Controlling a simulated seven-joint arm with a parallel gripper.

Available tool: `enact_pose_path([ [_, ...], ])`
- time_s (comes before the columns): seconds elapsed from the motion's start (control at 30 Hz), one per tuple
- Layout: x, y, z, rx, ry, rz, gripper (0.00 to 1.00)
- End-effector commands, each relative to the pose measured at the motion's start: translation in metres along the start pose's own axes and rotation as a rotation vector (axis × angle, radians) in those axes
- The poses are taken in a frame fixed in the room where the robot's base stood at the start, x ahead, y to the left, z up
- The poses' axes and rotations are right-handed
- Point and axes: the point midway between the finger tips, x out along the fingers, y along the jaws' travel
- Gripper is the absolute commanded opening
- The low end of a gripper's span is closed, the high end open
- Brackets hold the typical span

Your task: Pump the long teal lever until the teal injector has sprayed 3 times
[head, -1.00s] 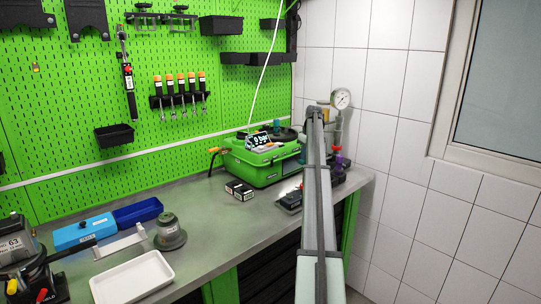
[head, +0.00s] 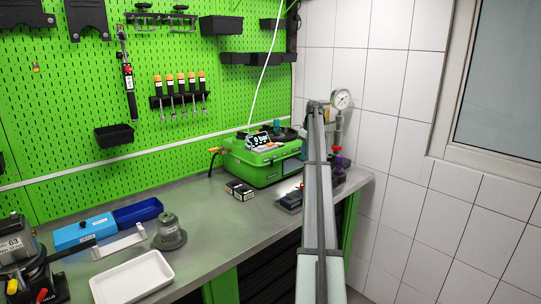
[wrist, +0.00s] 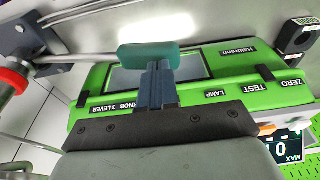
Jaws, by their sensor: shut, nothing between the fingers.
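In the wrist view, the lever's teal grip (wrist: 148,55) lies crosswise at the fingertips, on the end of a metal rod (wrist: 85,57) that runs to the left. My gripper (wrist: 155,70) is shut and empty, with its dark fingers against or just in front of the grip; I cannot tell if they touch. In the head view, my arm hides the gripper and most of the lever. I cannot clearly make out the teal injector or any spray. A round pressure gauge (head: 341,98) stands at the bench's far right end.
The green tester box (head: 262,163) has a display (head: 259,140) that seems to read 0 bar; the wrist view also shows a 0 (wrist: 280,150). Small dark boxes (head: 240,190) stand in front of it. A white tray (head: 133,278) and blue bin (head: 138,212) are at left.

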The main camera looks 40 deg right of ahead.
Motion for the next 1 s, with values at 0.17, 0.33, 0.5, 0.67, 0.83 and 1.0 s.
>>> enact_pose_path([
  [0.17,0.008,-0.001,0.002,0.0,-0.001,0.0,0.0],
  [0.33,0.016,-0.002,0.004,0.0,-0.001,0.0,0.0],
  [0.5,0.023,-0.003,0.005,0.0,-0.001,0.0,0.0],
  [0.67,0.03,-0.004,0.006,0.0,-0.001,0.001,0.0],
  [0.83,0.037,-0.004,0.008,0.0,0.0,0.001,0.0],
  [1.0,0.044,-0.005,0.009,0.0,-0.001,0.001,0.0],
])
